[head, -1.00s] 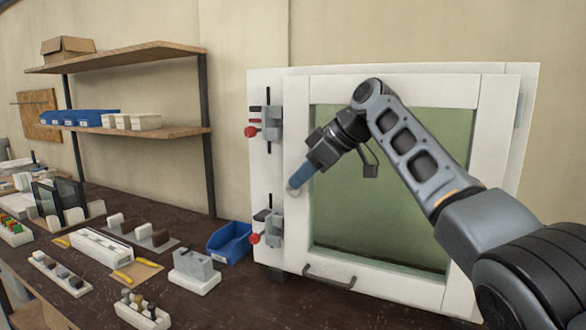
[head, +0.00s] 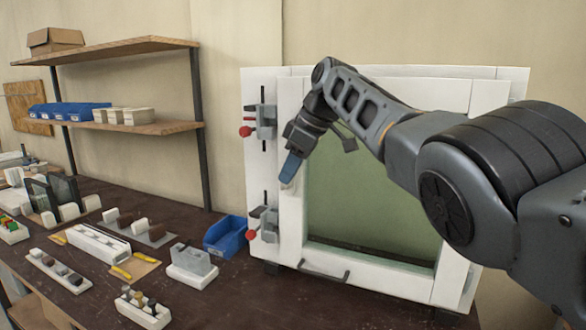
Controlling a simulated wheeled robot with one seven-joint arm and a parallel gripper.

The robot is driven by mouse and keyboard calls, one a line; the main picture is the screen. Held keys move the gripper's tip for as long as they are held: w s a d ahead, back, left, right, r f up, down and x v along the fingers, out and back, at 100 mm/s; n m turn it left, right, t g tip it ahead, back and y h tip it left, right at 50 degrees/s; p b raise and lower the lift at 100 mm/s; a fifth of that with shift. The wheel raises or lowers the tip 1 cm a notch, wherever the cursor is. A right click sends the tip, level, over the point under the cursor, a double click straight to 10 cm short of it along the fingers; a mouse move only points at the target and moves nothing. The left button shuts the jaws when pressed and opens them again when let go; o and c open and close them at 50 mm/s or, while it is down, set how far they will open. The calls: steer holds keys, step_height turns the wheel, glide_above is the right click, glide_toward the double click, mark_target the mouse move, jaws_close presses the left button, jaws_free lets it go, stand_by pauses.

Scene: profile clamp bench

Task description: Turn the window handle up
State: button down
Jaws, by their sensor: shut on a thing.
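The white window (head: 291,235) stands upright on the bench, with a green pane (head: 375,205) in its sash. My gripper (head: 290,172) is at the left stile of the sash, about halfway up. It is shut on the window handle, which its blue fingers almost wholly hide. Only a small pale part shows just below the fingertips. The fingers point down and slightly left, close to upright. The handle's exact angle cannot be told behind them.
Two clamps with red knobs, an upper (head: 265,121) and a lower (head: 266,222), hold the frame's left side. A dark bar pull (head: 324,273) is at the bottom. A blue bin (head: 227,237) and several small parts cover the bench leftward. My arm crosses the pane's upper right.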

steer(key=shift+w+d+r+h, duration=0.1)
steer(key=shift+w+r+h, duration=0.15)
steer(key=shift+r+h, duration=0.05)
steer(key=shift+s+f, duration=0.15)
steer(key=shift+f, duration=0.05)
stand_by(0.4)
steer(key=c, duration=1.1)
jaws_free()
steer(key=shift+o, duration=0.9)
steer(key=shift+s, duration=0.1)
steer(key=shift+r+b, duration=0.1)
steer(key=shift+b, duration=0.45)
